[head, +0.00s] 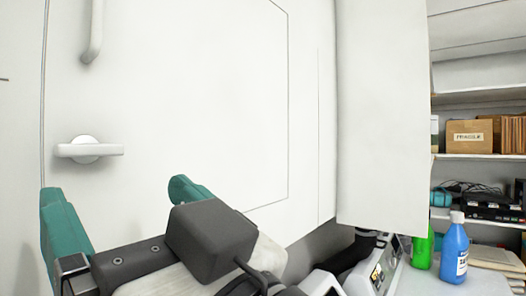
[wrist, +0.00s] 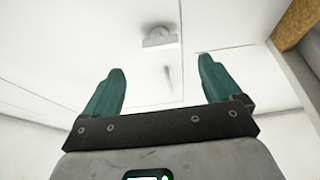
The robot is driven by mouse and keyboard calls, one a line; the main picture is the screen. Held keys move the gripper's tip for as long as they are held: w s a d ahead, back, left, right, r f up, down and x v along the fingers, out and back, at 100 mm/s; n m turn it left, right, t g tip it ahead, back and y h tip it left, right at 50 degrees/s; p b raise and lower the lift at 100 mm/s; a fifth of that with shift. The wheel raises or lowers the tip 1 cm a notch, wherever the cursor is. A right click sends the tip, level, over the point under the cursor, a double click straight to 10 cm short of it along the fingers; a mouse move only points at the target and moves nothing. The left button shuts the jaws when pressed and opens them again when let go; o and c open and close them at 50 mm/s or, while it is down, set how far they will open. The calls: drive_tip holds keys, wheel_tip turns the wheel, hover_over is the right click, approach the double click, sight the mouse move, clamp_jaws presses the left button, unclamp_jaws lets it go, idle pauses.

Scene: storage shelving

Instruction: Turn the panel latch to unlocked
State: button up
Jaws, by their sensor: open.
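The panel latch (head: 88,150) is a white horizontal bar handle on a round base, on the white panel (head: 220,90) in the head view. It also shows in the wrist view (wrist: 160,40), beyond the fingers and between their directions. My gripper (head: 118,205) has two teal fingers, spread apart and empty, just below the latch in the head view. In the wrist view the fingers (wrist: 162,80) point up toward the panel. The fingers appear apart from the latch; the exact depth gap is hard to tell.
A white curved pull handle (head: 94,32) is above the latch. A white door or board edge (head: 382,110) stands to the right. Shelves with a cardboard box (head: 469,136) are at far right. A blue bottle (head: 455,250) and green bottle (head: 423,248) stand on a white surface at lower right.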

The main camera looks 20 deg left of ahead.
sight(94, 153)
drive_tip(key=p+x, duration=0.2)
drive_tip(key=x, duration=0.5)
drive_tip(key=shift+w+a+r, duration=0.1)
drive_tip(key=shift+a+r, duration=0.05)
drive_tip(key=shift+w+a+r+p, duration=0.15)
drive_tip(key=shift+w+a+p, duration=0.1)
drive_tip(key=shift+a+p, duration=0.3)
drive_tip(key=shift+a, duration=0.1)
drive_tip(key=c, duration=1.1)
